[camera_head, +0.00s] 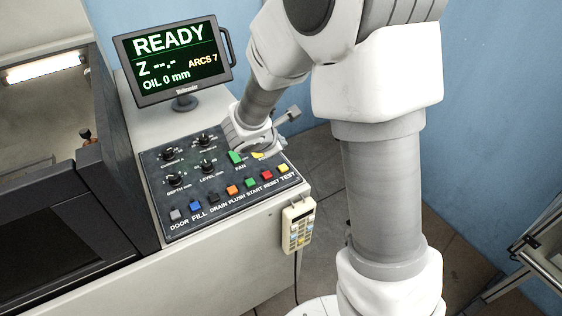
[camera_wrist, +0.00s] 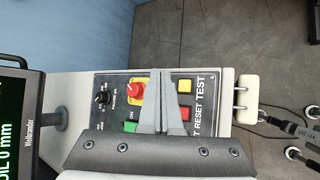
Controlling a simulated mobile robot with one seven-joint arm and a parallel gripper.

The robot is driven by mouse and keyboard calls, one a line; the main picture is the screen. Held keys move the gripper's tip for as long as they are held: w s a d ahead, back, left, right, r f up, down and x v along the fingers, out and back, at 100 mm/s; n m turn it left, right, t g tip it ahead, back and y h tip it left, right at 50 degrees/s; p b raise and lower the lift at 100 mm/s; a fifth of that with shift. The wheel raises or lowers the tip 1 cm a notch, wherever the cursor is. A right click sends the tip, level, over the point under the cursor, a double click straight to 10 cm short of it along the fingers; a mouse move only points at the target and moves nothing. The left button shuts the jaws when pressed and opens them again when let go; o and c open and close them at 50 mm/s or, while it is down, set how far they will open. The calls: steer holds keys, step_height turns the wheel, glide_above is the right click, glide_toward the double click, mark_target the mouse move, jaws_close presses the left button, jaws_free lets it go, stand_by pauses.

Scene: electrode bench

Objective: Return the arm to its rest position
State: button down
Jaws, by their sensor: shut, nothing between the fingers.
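My gripper (camera_head: 270,143) is over the upper right part of the control panel (camera_head: 205,222) in the head view, with my arm reaching down to it from the top. In the wrist view the two fingers of my gripper (camera_wrist: 161,74) are together, with nothing between them. They lie in front of the panel between a red knob on a yellow base (camera_wrist: 136,87) and the yellow TEST button (camera_wrist: 184,85). The red RESET button (camera_wrist: 184,113) is just right of the fingers. Whether the fingertips touch the panel cannot be told.
A monitor (camera_head: 174,58) reading READY, ARCS 7 and OIL 0 mm stands behind the panel. A handheld pendant (camera_head: 298,224) hangs at the bench's right side. A dark-framed cabinet (camera_head: 75,225) is at left. Open floor (camera_head: 465,255) and a blue wall (camera_head: 500,90) are at right.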

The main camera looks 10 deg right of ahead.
steer(key=s+d+r+m+g, duration=0.3)
steer(key=s+d+r+m, duration=0.4)
steer(key=s+r+m, duration=0.5)
steer(key=s+a+r+m+y, duration=0.2)
steer(key=s+a+m, duration=0.1)
steer(key=s, duration=0.4)
steer(key=s+a+r+m+t+y, duration=0.1)
steer(key=s+a+r+m+y, duration=0.1)
steer(key=s, duration=0.5)
steer(key=a+m+y, duration=0.1)
steer(key=m, duration=0.1)
steer(key=shift+r+m, duration=0.25)
steer(key=shift+m, duration=0.15)
steer(key=shift+s, duration=0.1)
stand_by(1.4)
